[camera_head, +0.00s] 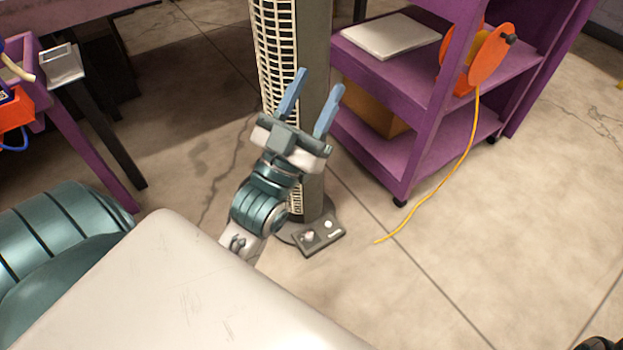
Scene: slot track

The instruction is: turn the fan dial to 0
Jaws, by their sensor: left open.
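The tower fan (316,60) stands upright on the floor, a grey column with a cream grille on its left side. A small grey control panel (331,238) sits low at its base, with two small pale knobs on top. One knob (309,237) is at the left and the other (328,224) is farther back. I cannot read the dial's marks or setting. My left gripper (319,80) is open and empty, its two blue fingers pointing up the picture in front of the fan column. It is well above the panel in the picture, and its arm hides part of the fan.
A purple shelf cart (412,172) stands right of the fan, bearing a pale flat box (391,36) and an orange cable reel (490,55). The reel's yellow cable (451,188) trails onto the floor. A purple-legged table (85,150) is at left.

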